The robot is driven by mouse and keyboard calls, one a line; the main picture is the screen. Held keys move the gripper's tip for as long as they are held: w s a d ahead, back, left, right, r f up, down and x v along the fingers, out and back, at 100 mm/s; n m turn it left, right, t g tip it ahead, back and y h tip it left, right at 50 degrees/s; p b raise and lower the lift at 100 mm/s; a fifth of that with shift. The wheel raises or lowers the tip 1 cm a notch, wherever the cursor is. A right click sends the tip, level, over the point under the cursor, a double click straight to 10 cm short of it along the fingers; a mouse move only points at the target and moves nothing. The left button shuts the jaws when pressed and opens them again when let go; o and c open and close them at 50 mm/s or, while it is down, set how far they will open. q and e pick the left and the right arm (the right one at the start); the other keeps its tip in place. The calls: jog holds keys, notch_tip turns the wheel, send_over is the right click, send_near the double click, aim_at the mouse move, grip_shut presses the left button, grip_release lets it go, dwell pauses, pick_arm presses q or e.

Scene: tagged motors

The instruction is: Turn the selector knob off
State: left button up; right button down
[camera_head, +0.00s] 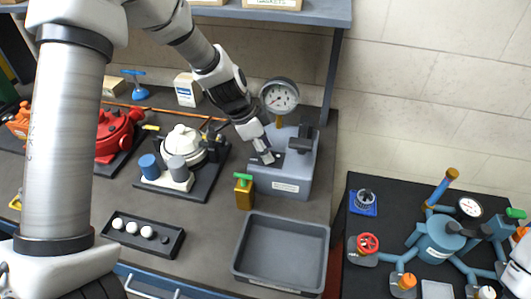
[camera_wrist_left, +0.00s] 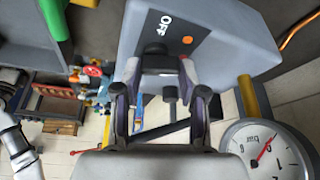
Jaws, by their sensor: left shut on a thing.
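The grey control box (camera_head: 280,184) stands on the bench below a round gauge, with a pale label on its front. In the left wrist view its face (camera_wrist_left: 225,25) carries a dark panel with the word OFF and an orange dot (camera_wrist_left: 187,40). The black selector knob (camera_wrist_left: 155,48) sits on this panel, partly covered by the fingertips; which way it points is hard to tell. My left gripper (camera_wrist_left: 163,66) is shut on the knob. In the head view the left gripper (camera_head: 266,153) reaches the box's top from the upper left and hides the knob.
The gauge (camera_head: 279,96) rises close beside the left gripper, and a black part (camera_head: 303,138) stands on the box's right. A green-handled yellow valve (camera_head: 243,191) is just left of the box. An empty grey tray (camera_head: 281,252) lies in front. A white-topped motor (camera_head: 185,145) stands left.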

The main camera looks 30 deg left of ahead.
pick_arm(q)
jog(key=shift+s+f+n+y+b, duration=0.2)
jog(key=shift+f+n+y+b, duration=0.15)
jog(key=shift+n, duration=0.65)
jog(key=shift+r+n+t, duration=0.15)
jog(key=shift+n+t, duration=0.25)
jog(key=shift+n, duration=0.5)
jog(key=n, duration=0.1)
jog(key=n+y, duration=0.1)
jog(key=shift+s+r+n+t, duration=0.1)
jog(key=shift+r+n+t, duration=0.05)
jog(key=shift+n+t, duration=0.15)
jog(key=shift+n+y+p, duration=0.25)
jog(key=shift+n+p, duration=0.25)
jog(key=shift+p, duration=0.05)
jog(key=n+y+p, duration=0.1)
jog(key=n+p, duration=0.1)
jog(key=p, duration=0.1)
jog(key=n+y+p, duration=0.1)
jog(key=n+p, duration=0.2)
jog(key=shift+d+r+n+p, duration=0.1)
jog(key=shift+r+n+p, duration=0.1)
jog(key=shift+n+p, duration=0.15)
jog(key=shift+f+n+y+p, duration=0.2)
jog(key=shift+n+y+p, duration=0.2)
jog(key=shift+n+p, duration=0.4)
pick_arm(e)
notch_tip(320, 180, up, 8)
pick_arm(q)
jog(key=o, duration=1.1)
